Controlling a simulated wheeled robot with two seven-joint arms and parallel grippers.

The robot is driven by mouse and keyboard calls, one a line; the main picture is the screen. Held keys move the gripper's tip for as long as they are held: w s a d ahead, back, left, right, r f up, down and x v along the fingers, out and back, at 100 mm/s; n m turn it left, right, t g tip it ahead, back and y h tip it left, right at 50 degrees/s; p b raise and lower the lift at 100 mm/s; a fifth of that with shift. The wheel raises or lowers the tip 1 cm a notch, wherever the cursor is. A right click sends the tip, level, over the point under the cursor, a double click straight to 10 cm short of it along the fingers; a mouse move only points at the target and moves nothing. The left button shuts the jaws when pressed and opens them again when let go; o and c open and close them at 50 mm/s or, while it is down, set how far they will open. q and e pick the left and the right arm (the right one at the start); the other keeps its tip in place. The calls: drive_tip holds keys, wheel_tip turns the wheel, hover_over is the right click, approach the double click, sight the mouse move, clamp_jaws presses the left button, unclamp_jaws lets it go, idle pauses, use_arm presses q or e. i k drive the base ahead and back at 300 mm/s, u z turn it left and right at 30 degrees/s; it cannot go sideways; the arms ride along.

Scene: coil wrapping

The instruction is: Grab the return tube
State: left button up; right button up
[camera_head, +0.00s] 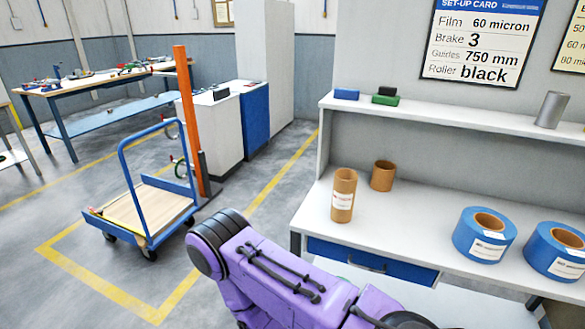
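Two brown cardboard tubes stand upright on the white bench (405,225). The taller tube (343,195) has a white label with red print, too small to read. The shorter tube (382,175) stands behind it to the right and shows no label. I cannot tell from the print which one is the return tube. A purple link of my own arm crosses the bottom middle, in front of the bench's left end. Neither of my grippers is in view.
Two blue rolls with brown cores, the left roll (484,235) and the right roll (556,252), lie on the bench's right. A shelf (460,118) overhangs the bench's back. A blue-handled cart (150,205) and an orange post (190,120) stand left.

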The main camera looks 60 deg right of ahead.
sight(343, 197)
drive_tip(key=i, duration=0.95)
drive_tip(key=z, duration=2.7)
